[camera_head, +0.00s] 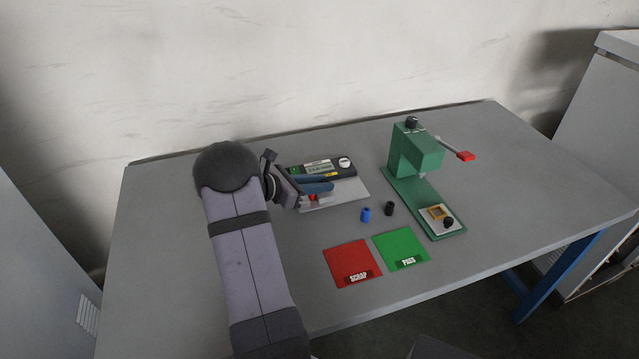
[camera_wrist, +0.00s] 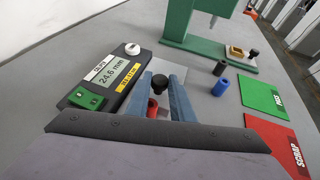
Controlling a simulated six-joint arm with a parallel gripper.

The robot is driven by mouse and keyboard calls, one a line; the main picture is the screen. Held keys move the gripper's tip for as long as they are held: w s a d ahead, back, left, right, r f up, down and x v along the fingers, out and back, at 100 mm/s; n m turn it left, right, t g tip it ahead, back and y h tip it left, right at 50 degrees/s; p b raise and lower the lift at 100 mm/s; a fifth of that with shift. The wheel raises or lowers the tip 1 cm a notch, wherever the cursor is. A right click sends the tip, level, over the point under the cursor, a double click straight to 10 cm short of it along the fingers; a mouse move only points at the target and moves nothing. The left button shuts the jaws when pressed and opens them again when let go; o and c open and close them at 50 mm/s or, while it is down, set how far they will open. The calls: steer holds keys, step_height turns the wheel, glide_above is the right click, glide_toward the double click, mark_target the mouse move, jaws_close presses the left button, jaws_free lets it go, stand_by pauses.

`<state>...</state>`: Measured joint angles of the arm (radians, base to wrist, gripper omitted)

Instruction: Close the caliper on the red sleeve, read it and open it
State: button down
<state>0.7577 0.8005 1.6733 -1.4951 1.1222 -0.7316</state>
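My gripper (camera_wrist: 160,70) is open over the plate, with gaps beside the knob. The caliper jaws are largely hidden, so their contact with the sleeve cannot be told.
A blue sleeve (camera_head: 366,214) and a black sleeve (camera_head: 389,208) stand to the right. A red SCRAP mat (camera_head: 345,259) and a green PASS mat (camera_head: 400,243) lie in front. A green press (camera_head: 414,160) with a red-tipped lever stands at right.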

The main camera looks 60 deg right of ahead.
steer(key=c, duration=1.5)
jaws_free()
steer(key=shift+c, duration=0.2)
steer(key=shift+w+a, duration=0.15)
steer(key=shift+b+v, duration=0.6)
steer(key=shift+v, duration=2.95)
steer(key=shift+r, duration=0.1)
